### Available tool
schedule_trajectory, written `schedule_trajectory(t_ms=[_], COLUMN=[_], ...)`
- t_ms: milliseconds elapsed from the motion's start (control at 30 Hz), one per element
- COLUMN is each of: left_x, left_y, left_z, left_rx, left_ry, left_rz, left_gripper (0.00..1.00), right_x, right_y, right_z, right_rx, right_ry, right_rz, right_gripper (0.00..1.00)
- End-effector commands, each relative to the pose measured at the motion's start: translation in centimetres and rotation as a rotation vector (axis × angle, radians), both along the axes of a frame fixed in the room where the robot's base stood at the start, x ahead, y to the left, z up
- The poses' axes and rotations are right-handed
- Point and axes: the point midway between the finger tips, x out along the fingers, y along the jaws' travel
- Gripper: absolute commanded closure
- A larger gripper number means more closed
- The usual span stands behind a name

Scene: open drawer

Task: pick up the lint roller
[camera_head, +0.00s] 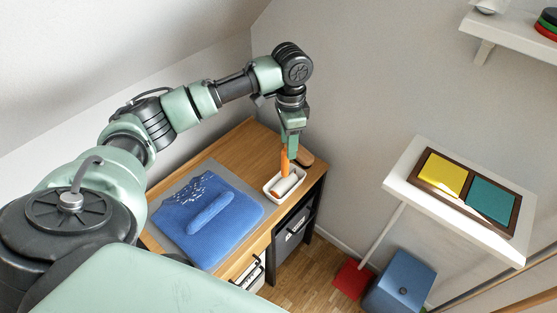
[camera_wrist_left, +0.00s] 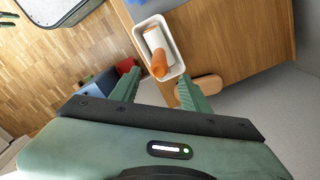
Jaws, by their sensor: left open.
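The lint roller has a white roll (camera_head: 287,185) and an orange handle (camera_head: 285,162). It rests in a white tray (camera_head: 271,189) on the wooden desk, its handle pointing up. In the left wrist view the orange handle (camera_wrist_left: 160,66) shows nearest the camera, with the white roll (camera_wrist_left: 154,38) behind it in the tray (camera_wrist_left: 140,32). My left gripper (camera_head: 291,152) points down over the tray. In the wrist view its open fingers (camera_wrist_left: 158,73) stand on either side of the handle's end. I cannot tell whether they touch it. My right gripper is not in view.
A folded blue garment (camera_head: 235,228) with a blue roll lies on a grey mat (camera_head: 248,187) left of the tray. A brown wooden object (camera_head: 306,159) lies behind the tray. The wall is close behind. A white shelf (camera_head: 412,171) holding yellow and teal panels stands at right.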

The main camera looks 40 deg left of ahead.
Motion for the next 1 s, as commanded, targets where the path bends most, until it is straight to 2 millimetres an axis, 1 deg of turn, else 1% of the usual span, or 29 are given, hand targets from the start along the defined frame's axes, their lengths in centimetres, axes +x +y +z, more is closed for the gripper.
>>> schedule_trajectory(t_ms=[67,200,267,467,500,600,700,867,900,967,1000], left_x=[-0.1,-0.2,-0.3,-1.0,-0.9,-0.9,-0.9,-0.8,-0.8,-0.8,-0.8], left_y=[0.1,0.1,0.1,0.5,0.4,0.4,0.4,0.4,0.4,0.4,0.4], left_z=[-0.4,-2.0,-2.6,-5.5,-6.1,-7.0,-7.4,-7.4,-7.4,-7.4,-7.4], left_rx=[0.003,0.002,0.001,0.003,0.002,0.001,0.002,0.001,0.001,0.001,0.001], left_ry=[0.007,0.007,0.006,0.007,0.005,0.003,0.002,0.002,0.002,0.002,0.002], left_rz=[-0.002,-0.002,-0.002,-0.001,-0.001,-0.002,-0.002,-0.002,-0.002,-0.002,-0.002], left_gripper=[0.54,0.54,0.54,0.54,0.54,0.54,0.54,0.54,0.59,0.76,0.87], right_x=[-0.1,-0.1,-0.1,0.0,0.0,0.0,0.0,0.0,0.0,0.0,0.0], right_y=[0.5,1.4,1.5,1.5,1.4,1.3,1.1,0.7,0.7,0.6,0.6], right_z=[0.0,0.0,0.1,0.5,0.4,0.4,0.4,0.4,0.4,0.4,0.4], right_rx=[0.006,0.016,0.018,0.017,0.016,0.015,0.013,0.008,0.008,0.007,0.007], right_ry=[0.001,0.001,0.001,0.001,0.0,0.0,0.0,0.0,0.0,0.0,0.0], right_rz=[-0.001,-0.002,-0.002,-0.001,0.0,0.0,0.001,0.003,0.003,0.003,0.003], right_gripper=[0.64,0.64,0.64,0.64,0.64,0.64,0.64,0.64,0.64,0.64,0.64])
